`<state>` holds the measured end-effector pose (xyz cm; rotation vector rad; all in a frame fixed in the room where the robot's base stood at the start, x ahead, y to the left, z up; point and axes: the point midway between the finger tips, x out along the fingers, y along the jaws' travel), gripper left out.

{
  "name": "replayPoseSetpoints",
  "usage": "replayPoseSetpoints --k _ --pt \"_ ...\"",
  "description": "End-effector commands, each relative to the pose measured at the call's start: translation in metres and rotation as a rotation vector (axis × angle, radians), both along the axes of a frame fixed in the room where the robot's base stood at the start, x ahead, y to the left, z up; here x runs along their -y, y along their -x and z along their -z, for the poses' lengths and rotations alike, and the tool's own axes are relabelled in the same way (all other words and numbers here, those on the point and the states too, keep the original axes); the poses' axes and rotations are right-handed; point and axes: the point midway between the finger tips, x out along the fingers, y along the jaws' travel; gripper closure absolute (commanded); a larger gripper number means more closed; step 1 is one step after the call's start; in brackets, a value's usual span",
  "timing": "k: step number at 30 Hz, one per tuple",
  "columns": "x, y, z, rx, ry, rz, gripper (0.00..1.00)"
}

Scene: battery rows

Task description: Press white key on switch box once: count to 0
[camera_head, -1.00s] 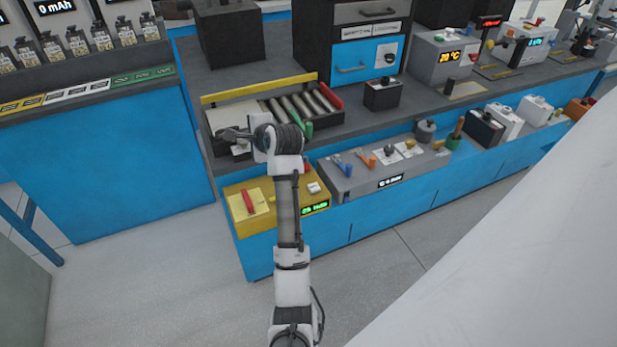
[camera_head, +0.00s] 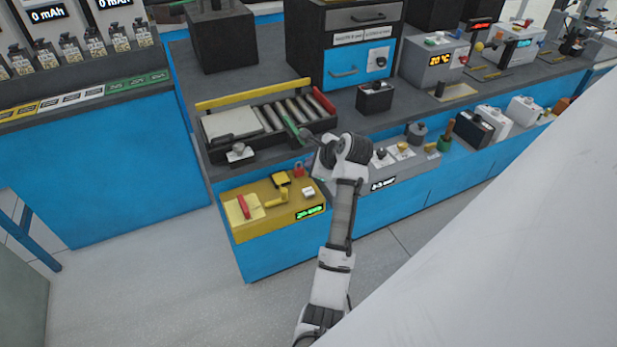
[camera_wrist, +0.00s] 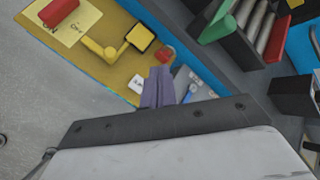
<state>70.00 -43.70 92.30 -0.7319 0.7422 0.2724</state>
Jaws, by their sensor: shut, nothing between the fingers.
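The yellow switch box (camera_head: 265,212) stands on the low blue cabinet, with a small white key (camera_head: 308,191) on its top at the right. A lit green display (camera_head: 310,212) is on its front; I cannot read it surely. In the wrist view, the yellow box (camera_wrist: 85,65) is at upper left, and the white key (camera_wrist: 136,83) shows partly, just left of my fingers. My gripper (camera_wrist: 158,85) is shut and empty, to the right of the key in that view. I cannot tell its height above the box. In the head view, the fingertips are hidden by my arm.
The box also bears a red lever (camera_head: 243,206), a yellow crank (camera_head: 278,197) and a red knob (camera_head: 298,169). A grey box (camera_head: 375,185) stands close to its right. A tray with rollers (camera_head: 290,113) is behind. Open floor lies in front.

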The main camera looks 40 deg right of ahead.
Motion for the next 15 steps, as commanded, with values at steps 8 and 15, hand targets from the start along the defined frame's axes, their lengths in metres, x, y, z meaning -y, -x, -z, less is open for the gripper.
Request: replayPoseSetpoints --k 8,15 --pt "0.0 0.0 0.032 0.0 0.001 -0.001 1.0" --pt "0.0 0.0 0.058 0.001 0.002 0.001 1.0"
